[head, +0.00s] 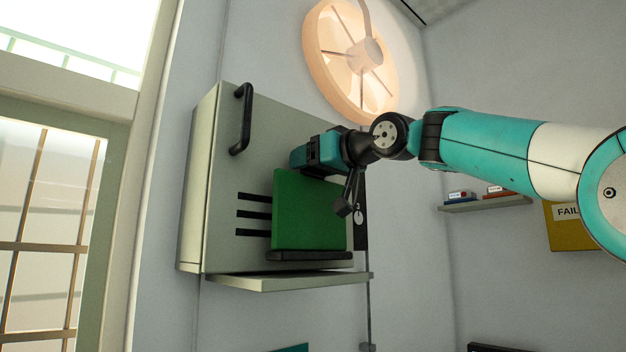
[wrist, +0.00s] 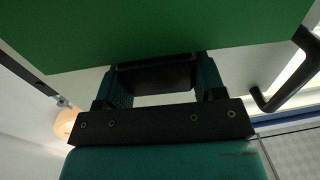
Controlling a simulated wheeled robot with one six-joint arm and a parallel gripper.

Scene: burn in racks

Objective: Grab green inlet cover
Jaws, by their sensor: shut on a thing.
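The green inlet cover (head: 305,212) is a flat green panel standing upright in front of the grey cabinet (head: 215,180), over the right part of its dark slots. In the wrist view the green inlet cover (wrist: 150,30) fills the top of the picture. My gripper (head: 325,165) is at the cover's top edge in the head view. In the wrist view my gripper (wrist: 155,72) has its fingers up against the cover, with a dark bar between them. It is shut on the cover; the exact contact is partly hidden.
A black handle (head: 242,118) sticks out from the cabinet's upper left. A dark ledge (head: 310,256) lies under the cover, above a pale shelf (head: 290,282). A round orange fan-like fixture (head: 350,60) is above. A wall shelf (head: 485,203) and yellow FAIL bin (head: 570,235) are at right.

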